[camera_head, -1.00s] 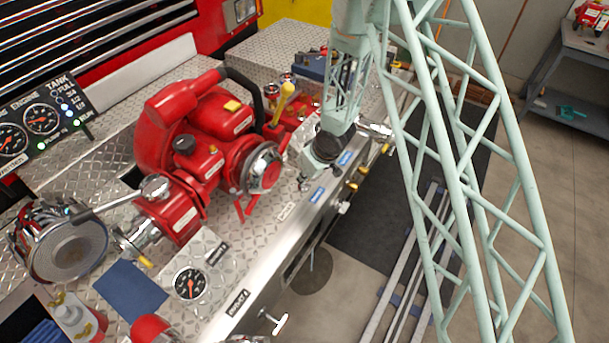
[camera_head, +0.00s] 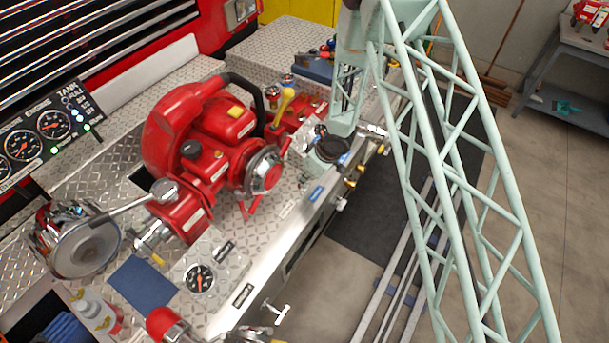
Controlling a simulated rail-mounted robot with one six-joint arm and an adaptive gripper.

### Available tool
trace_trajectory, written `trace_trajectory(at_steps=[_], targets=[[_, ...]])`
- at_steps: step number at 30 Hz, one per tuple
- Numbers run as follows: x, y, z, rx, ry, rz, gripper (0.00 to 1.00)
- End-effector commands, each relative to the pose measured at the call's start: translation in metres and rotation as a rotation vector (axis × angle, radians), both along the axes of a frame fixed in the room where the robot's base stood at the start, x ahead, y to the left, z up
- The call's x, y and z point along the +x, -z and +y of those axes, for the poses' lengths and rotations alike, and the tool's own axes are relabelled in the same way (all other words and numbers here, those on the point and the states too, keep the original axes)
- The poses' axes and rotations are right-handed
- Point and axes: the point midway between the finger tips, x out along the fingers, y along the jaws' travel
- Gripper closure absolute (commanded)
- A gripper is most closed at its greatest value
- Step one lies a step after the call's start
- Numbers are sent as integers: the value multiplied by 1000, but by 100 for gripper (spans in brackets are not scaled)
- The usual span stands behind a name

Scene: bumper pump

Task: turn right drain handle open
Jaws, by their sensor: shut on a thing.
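My gripper (camera_head: 311,168) is at the front edge of the diamond-plate deck, by the blue labels and to the right of the red pump. It is shut on what appears to be the right drain handle. The handle itself is hidden behind the fingers and wrist, so its angle cannot be told. A similar T-shaped metal handle (camera_head: 282,312) sticks out from the bumper front nearer the camera, free of my gripper.
The red pump (camera_head: 205,135) with a yellow-knobbed lever (camera_head: 287,95) stands close left of my gripper. Brass fittings (camera_head: 351,183) and a chrome outlet (camera_head: 374,131) stick out to its right. Open floor and rails (camera_head: 395,275) lie in front of the bumper.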

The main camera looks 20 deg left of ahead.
Motion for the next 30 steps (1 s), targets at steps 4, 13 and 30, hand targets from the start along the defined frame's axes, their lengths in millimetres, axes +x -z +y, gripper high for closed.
trace_trajectory(at_steps=[4,13,30], targets=[[0,-2,-1,-2,-30,1,100],[-1,0,-1,-2,-69,1,100],[0,1,-1,-2,-75,1,88]])
